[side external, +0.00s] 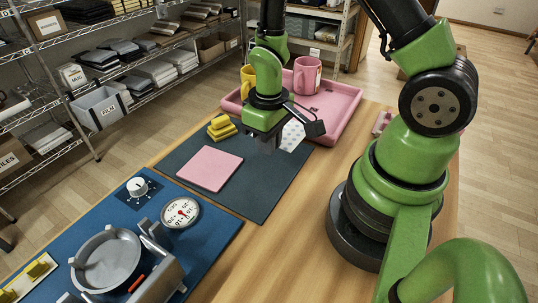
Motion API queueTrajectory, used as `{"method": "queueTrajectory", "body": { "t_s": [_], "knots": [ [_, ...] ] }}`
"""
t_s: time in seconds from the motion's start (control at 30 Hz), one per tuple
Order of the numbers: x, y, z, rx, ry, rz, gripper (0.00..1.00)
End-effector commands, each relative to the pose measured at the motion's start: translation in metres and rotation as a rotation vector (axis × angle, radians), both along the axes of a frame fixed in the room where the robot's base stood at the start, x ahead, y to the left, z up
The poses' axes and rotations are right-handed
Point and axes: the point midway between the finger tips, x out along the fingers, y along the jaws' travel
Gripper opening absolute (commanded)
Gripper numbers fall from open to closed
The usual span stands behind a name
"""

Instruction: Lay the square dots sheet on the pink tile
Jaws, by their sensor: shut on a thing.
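The pink tile (210,168) lies flat and bare on the dark mat (262,190). The square dots sheet (292,136) is white with small dark dots and shows just right of my gripper (272,147). My gripper points down over the back right part of the mat, right of the tile and apart from it. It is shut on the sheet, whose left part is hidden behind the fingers. I cannot tell how high the sheet is above the mat.
A pink tray (340,112) with a pink mug (307,75) and a yellow mug (247,80) stands behind. Yellow blocks (221,127) sit behind the tile. A blue mat (215,238) at the front left carries a grey press (108,262), a dial gauge (181,212) and a knob (138,187).

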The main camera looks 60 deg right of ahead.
Motion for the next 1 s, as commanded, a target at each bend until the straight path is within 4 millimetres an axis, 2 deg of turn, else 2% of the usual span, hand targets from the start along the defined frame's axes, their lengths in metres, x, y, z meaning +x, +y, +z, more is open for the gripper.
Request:
{"method": "queueTrajectory", "body": {
  "t_s": [0.03,0.2,0.37,0.47,0.6,0.7,0.83,1.0],
  "knots": [
    [0.001,0.000,0.010,-0.001,-0.006,0.000,0.00],
    [0.001,0.000,0.032,-0.001,-0.004,0.001,0.00],
    [0.016,0.010,0.036,-0.001,-0.002,0.021,0.00],
    [0.039,0.029,0.032,-0.001,-0.001,0.046,0.00],
    [0.070,0.065,0.022,-0.002,0.000,0.083,0.00],
    [0.085,0.091,0.015,-0.002,0.001,0.105,0.00],
    [0.096,0.115,0.010,-0.002,0.001,0.121,0.00],
    [0.101,0.126,0.005,-0.002,0.002,0.128,0.00]
  ]
}}
